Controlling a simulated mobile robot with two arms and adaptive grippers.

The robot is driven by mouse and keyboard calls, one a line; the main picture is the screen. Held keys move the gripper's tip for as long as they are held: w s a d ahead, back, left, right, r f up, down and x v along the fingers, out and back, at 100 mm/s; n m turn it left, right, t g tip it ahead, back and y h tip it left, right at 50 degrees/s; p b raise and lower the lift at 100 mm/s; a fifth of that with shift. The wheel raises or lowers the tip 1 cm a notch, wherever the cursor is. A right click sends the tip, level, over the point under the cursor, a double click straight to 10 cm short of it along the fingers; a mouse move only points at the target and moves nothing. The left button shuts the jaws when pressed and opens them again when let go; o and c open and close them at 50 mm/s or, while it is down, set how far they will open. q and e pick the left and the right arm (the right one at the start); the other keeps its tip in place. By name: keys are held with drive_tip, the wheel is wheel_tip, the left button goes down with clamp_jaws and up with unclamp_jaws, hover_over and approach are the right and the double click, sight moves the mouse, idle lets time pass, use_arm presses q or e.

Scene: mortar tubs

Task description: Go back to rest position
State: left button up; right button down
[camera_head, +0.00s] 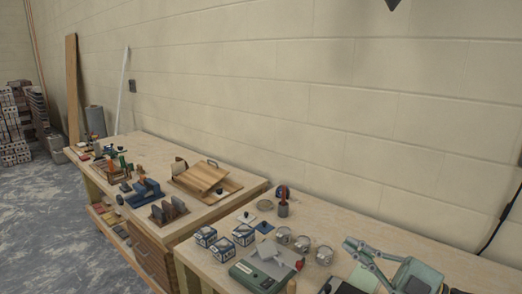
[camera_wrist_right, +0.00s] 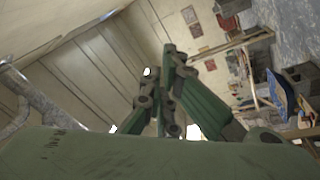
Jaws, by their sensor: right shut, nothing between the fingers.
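My right gripper (camera_head: 350,244) is at the lower right of the head view, pale green with jointed fingers that meet at their tips. It is over the near bench, right of the small tins, with nothing between the fingers. In the right wrist view its green and dark fingers (camera_wrist_right: 173,50) also come together in a point, with the wall and room behind them. The gripper's height above the bench is hard to judge. My left gripper is in neither view.
The near bench (camera_head: 215,272) holds small boxes (camera_head: 243,235), several tins (camera_head: 302,244) and a green-based device (camera_head: 262,270) left of my right gripper. A second bench (camera_head: 150,150) with tools and a wooden board (camera_head: 203,178) stands farther left. The block wall (camera_head: 300,90) runs behind both.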

wheel_tip(320, 180, down, 19)
drive_tip(key=s+d+m+t+h, duration=0.2)
drive_tip(key=s+d+m+h, duration=0.1)
drive_tip(key=m+h, duration=1.2)
drive_tip(key=s+a+f+m+g+h, duration=0.15)
drive_tip(key=s+f+g, duration=0.4)
drive_tip(key=s, duration=0.65)
drive_tip(key=s+f+m+g, duration=0.3)
drive_tip(key=s+f+g, duration=0.3)
drive_tip(key=s, duration=0.6)
drive_tip(key=s+f, duration=0.3)
drive_tip(key=f, duration=2.7)
drive_tip(key=s+d+f+g, duration=0.2)
drive_tip(key=s+f, duration=1.1)
drive_tip(key=s, duration=0.3)
drive_tip(key=shift+d+f+n, duration=0.35)
drive_tip(key=shift+d, duration=0.05)
